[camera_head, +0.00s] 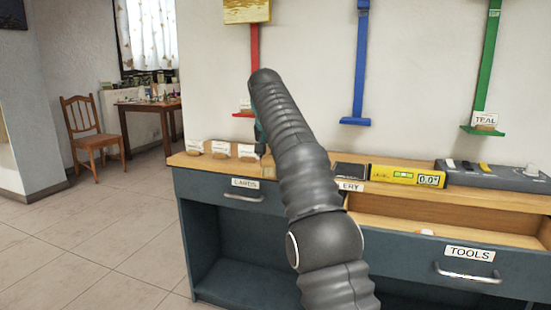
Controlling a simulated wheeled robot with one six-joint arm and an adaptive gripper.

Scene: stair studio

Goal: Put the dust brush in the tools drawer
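The tools drawer (405,247) is pulled out at the lower right, with a TOOLS label and a metal handle on its front. Its pale wooden inside shows, and a small whitish thing (427,232) pokes up near its front wall; I cannot tell what it is. My arm crosses the middle of the view and hides part of the counter. Only a dark teal sliver of what seems to be my gripper (259,137) shows beside the arm, above the counter. Its fingers are hidden. I cannot make out the dust brush.
The wooden counter (222,170) holds small white cards, a yellow level (408,175) and a grey box (491,177). The cards drawer (225,194) is shut. Red, blue and green brackets hang on the wall. A chair (90,131) and table stand far left; floor there is clear.

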